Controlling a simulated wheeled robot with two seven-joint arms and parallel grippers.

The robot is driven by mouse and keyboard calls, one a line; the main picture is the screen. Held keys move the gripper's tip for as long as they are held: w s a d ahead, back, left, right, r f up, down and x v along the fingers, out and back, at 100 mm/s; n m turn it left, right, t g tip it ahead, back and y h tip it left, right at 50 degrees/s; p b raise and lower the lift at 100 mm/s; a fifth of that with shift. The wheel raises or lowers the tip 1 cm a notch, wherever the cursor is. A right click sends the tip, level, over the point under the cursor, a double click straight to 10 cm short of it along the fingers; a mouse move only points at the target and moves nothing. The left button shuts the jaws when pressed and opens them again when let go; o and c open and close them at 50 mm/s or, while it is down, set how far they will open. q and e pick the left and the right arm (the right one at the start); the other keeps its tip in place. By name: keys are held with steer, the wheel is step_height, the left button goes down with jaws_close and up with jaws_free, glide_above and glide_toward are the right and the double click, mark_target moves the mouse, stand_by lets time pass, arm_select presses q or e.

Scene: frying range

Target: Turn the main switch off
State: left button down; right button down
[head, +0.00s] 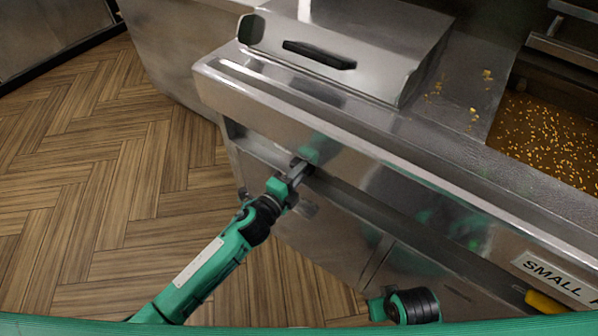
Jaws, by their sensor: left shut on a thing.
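My left gripper (301,170) reaches up from the lower left to the steel front of the fryer (350,170). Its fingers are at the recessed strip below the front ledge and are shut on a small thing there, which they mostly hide. This appears to be the main switch, but its on or off position cannot be seen. My right gripper is not in view; only a green and black part of my right arm shows at the bottom.
A steel box with a black handle slot (320,55) sits on the fryer top. Brown oil with floating crumbs (545,135) fills a vat at the right. A label (555,275) and a yellow handle (545,302) are at the lower right. Wooden floor (90,180) is clear at the left.

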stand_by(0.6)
arm_select(q)
steer(key=c, duration=1.3)
jaws_free()
steer(key=v, duration=1.4)
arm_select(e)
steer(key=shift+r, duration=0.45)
